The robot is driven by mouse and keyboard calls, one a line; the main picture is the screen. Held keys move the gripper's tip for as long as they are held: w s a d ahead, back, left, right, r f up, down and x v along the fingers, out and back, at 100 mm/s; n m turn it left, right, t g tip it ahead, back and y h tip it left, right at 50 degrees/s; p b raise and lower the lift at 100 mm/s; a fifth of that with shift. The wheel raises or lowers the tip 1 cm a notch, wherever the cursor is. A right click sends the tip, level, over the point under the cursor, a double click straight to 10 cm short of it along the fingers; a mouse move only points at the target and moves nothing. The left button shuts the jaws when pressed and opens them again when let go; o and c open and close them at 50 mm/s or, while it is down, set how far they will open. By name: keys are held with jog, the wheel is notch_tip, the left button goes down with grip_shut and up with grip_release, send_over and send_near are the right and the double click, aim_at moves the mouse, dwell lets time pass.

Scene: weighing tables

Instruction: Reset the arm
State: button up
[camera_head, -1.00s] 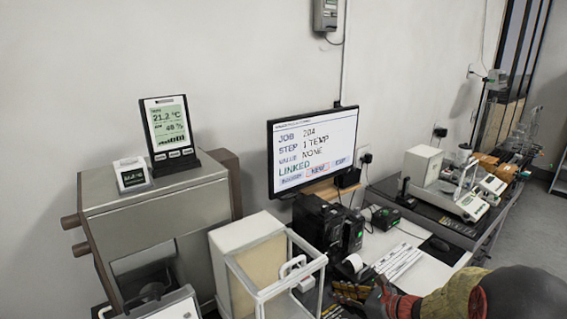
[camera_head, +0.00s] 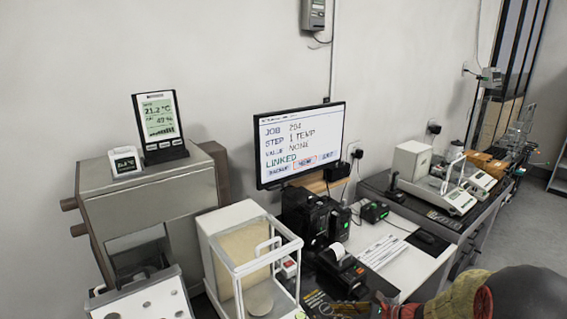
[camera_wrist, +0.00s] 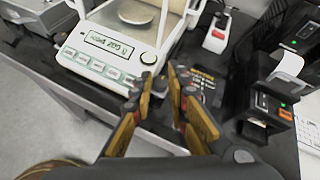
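My gripper (camera_wrist: 161,80) shows in the wrist view with its two yellow-and-black fingers apart and nothing between them. Its tips point at the front edge of a balance (camera_wrist: 108,58) with a lit display and a round pan. In the head view my gripper (camera_head: 352,308) is at the bottom edge, partly cut off, in front of the glass-sided balance (camera_head: 222,232) and the printer. My arm comes in from the lower right.
A monitor (camera_head: 300,143) reads JOB 204, STEP 1 TEMP, VALUE NONE, LINKED. A climate display (camera_head: 158,118) stands on a grey cabinet (camera_head: 150,203) at left. A printer (camera_head: 342,270) and keyboard (camera_head: 383,250) lie right of the balance. A second table (camera_head: 455,222) holds another balance.

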jog(key=s+r+n+g+h, duration=0.2)
jog(key=s+r+n+g, duration=0.1)
jog(key=s+n, duration=0.55)
jog(key=s+r+n+g+h, duration=0.25)
jog(key=s+n, duration=0.35)
jog(key=s, duration=0.5)
jog(key=s+d+r+n+t+h, duration=0.1)
jog(key=s+r+n+t+h, duration=0.1)
jog(key=s+r+n, duration=0.2)
jog(key=s+d+r+n+t+h, duration=0.1)
jog(key=s+r+n+t+h, duration=0.1)
jog(key=s+r, duration=0.4)
notch_tip(320, 180, up, 5)
jog(key=shift+d+r+n+h, duration=0.2)
jog(key=shift+n+h, duration=0.45)
jog(key=shift+n, duration=0.4)
